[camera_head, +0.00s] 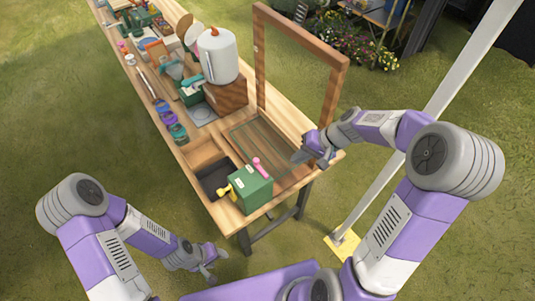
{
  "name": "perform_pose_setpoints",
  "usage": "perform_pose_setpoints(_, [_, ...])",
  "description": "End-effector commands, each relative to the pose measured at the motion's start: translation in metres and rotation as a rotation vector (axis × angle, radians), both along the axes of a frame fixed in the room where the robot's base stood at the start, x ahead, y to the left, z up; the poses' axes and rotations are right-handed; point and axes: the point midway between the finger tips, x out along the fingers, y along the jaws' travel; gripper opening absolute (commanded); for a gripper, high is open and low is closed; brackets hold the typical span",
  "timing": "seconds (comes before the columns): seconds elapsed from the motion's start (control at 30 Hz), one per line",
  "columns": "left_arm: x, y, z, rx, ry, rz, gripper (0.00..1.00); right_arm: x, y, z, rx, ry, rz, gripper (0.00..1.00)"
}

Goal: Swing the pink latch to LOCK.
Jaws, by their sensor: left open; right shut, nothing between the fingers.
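The pink latch (259,167) is a small lever on top of a green box (252,190) at the near end of the wooden table. The box has small pale labels, too small to read, and a yellow handle (225,190) on its left side. My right gripper (298,158) is shut and empty, just right of the latch and apart from it, near the table's right edge. My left gripper (210,268) is open and empty, low in front of the table and away from the box.
A wooden frame (340,110) stands upright at the table's right edge, close to my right arm. A white canister (219,58) on a wooden block, jars (178,132) and other items crowd the table further back. A pale post (390,170) rises from the grass at right.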

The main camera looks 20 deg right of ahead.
Motion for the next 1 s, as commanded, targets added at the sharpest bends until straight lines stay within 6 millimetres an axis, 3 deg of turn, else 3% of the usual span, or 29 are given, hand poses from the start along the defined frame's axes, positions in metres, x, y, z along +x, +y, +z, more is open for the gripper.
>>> perform_pose_setpoints(0.03, [0.0, 0.0, 0.003, 0.0, 0.0, 0.0, 0.5, 0.002, -0.005, 0.022, 0.02, -0.027, -0.001, 0.0])
perform_pose_setpoints(0.13, [0.0, 0.0, 0.004, 0.0, 0.0, 0.0, 0.5, 0.002, -0.008, 0.043, 0.05, -0.051, 0.006, 0.0])
perform_pose_setpoints(0.47, [0.0, 0.0, 0.003, 0.0, 0.0, 0.0, 0.5, 0.002, -0.008, 0.049, 0.06, -0.056, 0.01, 0.0])
perform_pose_setpoints(0.67, [0.0, 0.0, 0.002, 0.0, 0.0, 0.0, 0.5, 0.004, -0.001, 0.04, 0.06, -0.054, 0.012, 0.0])
perform_pose_setpoints(1.0, [0.0, 0.0, -0.004, 0.0, 0.0, 0.0, 0.5, 0.022, 0.04, -0.012, 0.062, -0.05, 0.013, 0.0])
